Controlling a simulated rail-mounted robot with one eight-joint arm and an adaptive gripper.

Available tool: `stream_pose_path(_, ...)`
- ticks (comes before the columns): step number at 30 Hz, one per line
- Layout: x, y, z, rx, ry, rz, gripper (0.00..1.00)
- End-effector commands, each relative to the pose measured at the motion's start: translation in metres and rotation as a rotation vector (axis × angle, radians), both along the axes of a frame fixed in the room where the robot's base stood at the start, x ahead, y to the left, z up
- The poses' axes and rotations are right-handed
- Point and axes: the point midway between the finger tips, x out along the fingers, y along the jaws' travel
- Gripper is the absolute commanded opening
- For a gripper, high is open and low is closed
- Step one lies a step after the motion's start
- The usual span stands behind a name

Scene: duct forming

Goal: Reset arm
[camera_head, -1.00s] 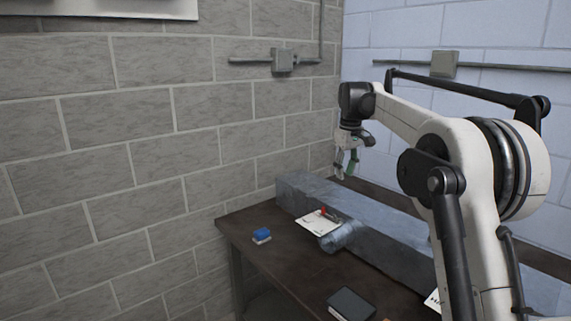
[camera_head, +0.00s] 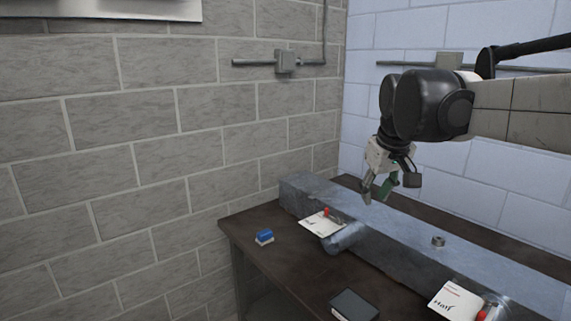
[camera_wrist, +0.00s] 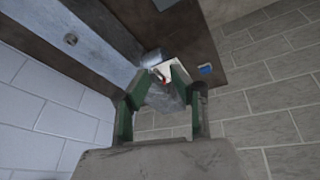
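My gripper (camera_head: 376,192) hangs above the long grey metal duct, pointing down, clear of everything below it. In the wrist view my gripper (camera_wrist: 160,85) shows two green-lined fingers spread apart with nothing held between them. The grey duct (camera_head: 400,232) lies along the dark table, with a round side outlet (camera_head: 347,238) near its left end. The duct also shows in the wrist view (camera_wrist: 100,45), with its outlet (camera_wrist: 153,58) beyond the fingertips.
A white card (camera_head: 320,224) with a red item lies by the outlet. A second card (camera_head: 456,300) is at the lower right. A blue block (camera_head: 264,237) and a dark book (camera_head: 354,305) rest on the table (camera_head: 275,255). A small ring (camera_head: 438,241) sits on the duct.

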Motion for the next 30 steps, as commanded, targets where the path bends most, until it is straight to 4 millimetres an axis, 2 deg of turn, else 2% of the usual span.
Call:
stream_pose_path(1, -0.017, 0.000, -0.004, 0.005, -0.012, -0.012, 0.22)
stream_pose_path(11, -0.112, 0.000, -0.042, 0.048, -0.103, -0.103, 0.22)
stream_pose_path(18, -0.176, 0.000, -0.085, 0.083, -0.168, -0.166, 0.22)
stream_pose_path(24, -0.217, 0.000, -0.122, 0.111, -0.214, -0.209, 0.22)
stream_pose_path(30, -0.235, 0.000, -0.141, 0.125, -0.235, -0.230, 0.22)
